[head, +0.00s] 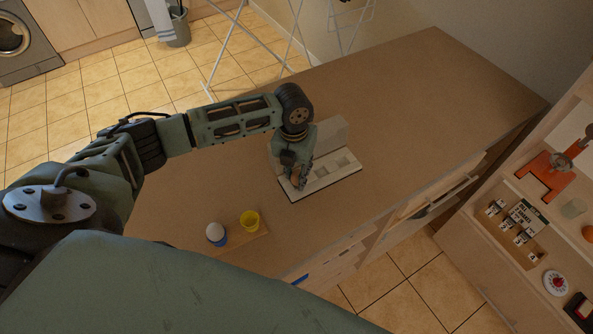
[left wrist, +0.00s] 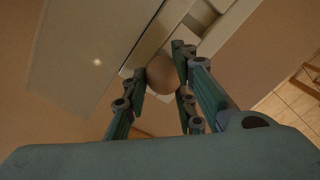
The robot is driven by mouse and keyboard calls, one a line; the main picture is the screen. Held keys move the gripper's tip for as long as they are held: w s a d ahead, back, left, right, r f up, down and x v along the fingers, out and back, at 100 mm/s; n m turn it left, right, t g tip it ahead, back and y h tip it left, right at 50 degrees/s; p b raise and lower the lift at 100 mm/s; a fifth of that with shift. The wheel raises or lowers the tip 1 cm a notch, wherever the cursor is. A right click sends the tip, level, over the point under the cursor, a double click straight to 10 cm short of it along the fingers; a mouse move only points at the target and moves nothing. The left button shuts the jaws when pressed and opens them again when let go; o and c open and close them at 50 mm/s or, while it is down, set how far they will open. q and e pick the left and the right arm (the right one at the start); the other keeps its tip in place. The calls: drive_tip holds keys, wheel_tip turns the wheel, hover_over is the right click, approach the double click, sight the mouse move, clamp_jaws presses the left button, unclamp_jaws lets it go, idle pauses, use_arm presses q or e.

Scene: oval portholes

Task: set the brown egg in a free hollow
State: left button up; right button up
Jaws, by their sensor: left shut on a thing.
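My left gripper (head: 299,180) is over the near left end of a pale egg holder (head: 320,184) on the brown counter. It is shut on the brown egg (left wrist: 162,74), which shows between the fingers in the left wrist view. Only a small part of the egg shows in the head view. Square hollows show in the holder to the right of the gripper, and they look empty. The holder's raised back panel (head: 328,135) stands behind them. I cannot tell whether the egg touches the holder. My right gripper is not in view.
A white egg (head: 215,231) sits in a blue cup, next to a yellow cup (head: 250,220), on a small board at the counter's near edge. The counter (head: 420,110) is clear to the right. A shelf with several small items stands at far right.

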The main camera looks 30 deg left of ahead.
sight(297, 171)
use_arm(q)
drive_tip(key=shift+f, duration=0.2)
drive_tip(key=o, duration=0.8)
drive_tip(key=shift+c, duration=0.2)
drive_tip(key=shift+o, duration=0.7)
drive_tip(key=shift+o, duration=1.4)
wheel_tip(297, 171, up, 5)
drive_tip(key=p, duration=0.4)
drive_tip(key=shift+p, duration=0.35)
drive_tip(key=shift+r, duration=1)
